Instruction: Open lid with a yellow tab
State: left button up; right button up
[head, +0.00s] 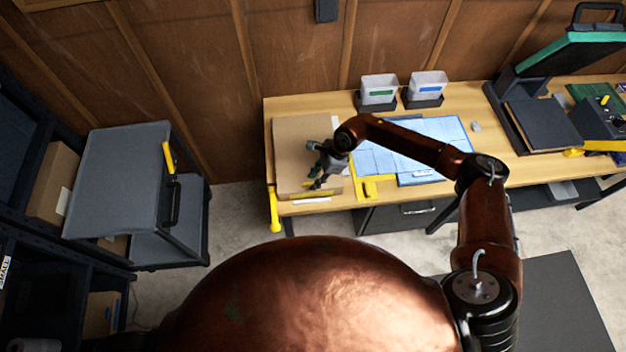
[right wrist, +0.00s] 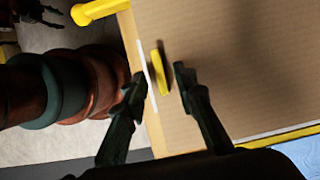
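A flat brown lid (head: 300,140) lies at the left end of the wooden workbench; it fills much of the right wrist view (right wrist: 235,65). A yellow tab (right wrist: 160,72) stands at its edge beside a white strip. My right gripper (head: 318,183) is over the lid's front part. In the right wrist view its fingers (right wrist: 160,80) are apart, with the tab showing between the fingertips; I cannot tell whether they touch it. A dark claw, apparently my left gripper (right wrist: 40,12), shows small at the top left of the right wrist view; its opening is unclear.
A yellow handle (head: 274,210) sticks out at the workbench's (head: 480,205) front left corner. Blue sheets (head: 440,135) lie right of the lid, with two white bins (head: 379,90) behind.

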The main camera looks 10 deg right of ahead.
jog(key=shift+x, duration=0.8)
jog(key=shift+c, duration=0.4)
jog(key=shift+r, duration=0.1)
grip_shut()
